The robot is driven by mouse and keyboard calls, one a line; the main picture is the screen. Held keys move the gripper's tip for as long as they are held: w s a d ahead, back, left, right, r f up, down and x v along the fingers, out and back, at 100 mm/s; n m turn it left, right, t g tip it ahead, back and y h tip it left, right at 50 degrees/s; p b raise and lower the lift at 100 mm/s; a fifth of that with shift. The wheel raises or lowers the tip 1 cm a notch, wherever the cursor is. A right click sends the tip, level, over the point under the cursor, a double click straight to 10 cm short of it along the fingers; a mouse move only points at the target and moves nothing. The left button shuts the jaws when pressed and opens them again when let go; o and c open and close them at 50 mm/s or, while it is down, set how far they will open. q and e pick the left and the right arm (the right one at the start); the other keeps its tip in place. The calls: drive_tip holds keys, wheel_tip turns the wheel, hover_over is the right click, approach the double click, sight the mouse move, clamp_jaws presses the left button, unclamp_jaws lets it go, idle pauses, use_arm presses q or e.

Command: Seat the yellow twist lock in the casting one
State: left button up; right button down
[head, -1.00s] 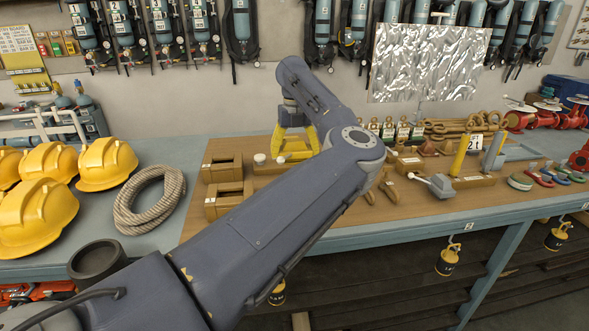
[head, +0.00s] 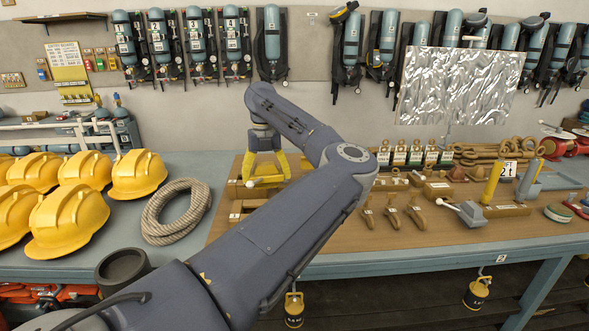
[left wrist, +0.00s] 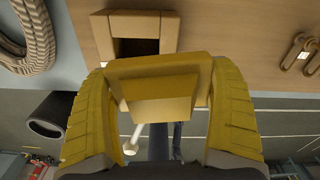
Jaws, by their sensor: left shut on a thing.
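My left gripper (head: 266,181) is over the left part of the wooden board, with its yellow fingers pointing down. In the left wrist view both fingers (left wrist: 160,95) are closed on the sides of the yellow twist lock (left wrist: 160,88), a blocky piece with a tapered front. A tan, box-like casting (left wrist: 100,32) with a dark square opening lies just beyond the twist lock in that view. In the head view a casting (head: 238,190) stands beside the fingers, partly hidden by my arm. I cannot tell which casting is number one. My right gripper is not in view.
A coiled rope (head: 177,210), yellow helmets (head: 68,222) and a dark ring (head: 122,268) lie left of the board. Wooden tools (head: 391,218), a grey-headed lever (head: 470,213) and a yellow post (head: 492,183) stand to the right.

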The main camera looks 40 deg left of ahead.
use_arm(q)
drive_tip(key=s+a, duration=0.2)
drive_tip(key=s, duration=0.1)
drive_tip(key=shift+s+a+f, duration=0.1)
drive_tip(key=shift+s, duration=0.05)
drive_tip(key=shift+s+a+m, duration=0.1)
drive_tip(key=shift+s+m, duration=0.15)
drive_tip(key=shift+m, duration=0.55)
hover_over(254, 206)
drive_tip(key=s+d, duration=0.2)
drive_tip(key=shift+w+a+f, duration=0.1)
drive_tip(key=shift+w+f, duration=0.05)
drive_tip(key=shift+f, duration=1.25)
drive_tip(key=shift+w+a+f, duration=0.1)
drive_tip(key=shift+f, duration=1.3)
drive_tip(key=shift+f, duration=2.1)
drive_tip(key=o, duration=1.3)
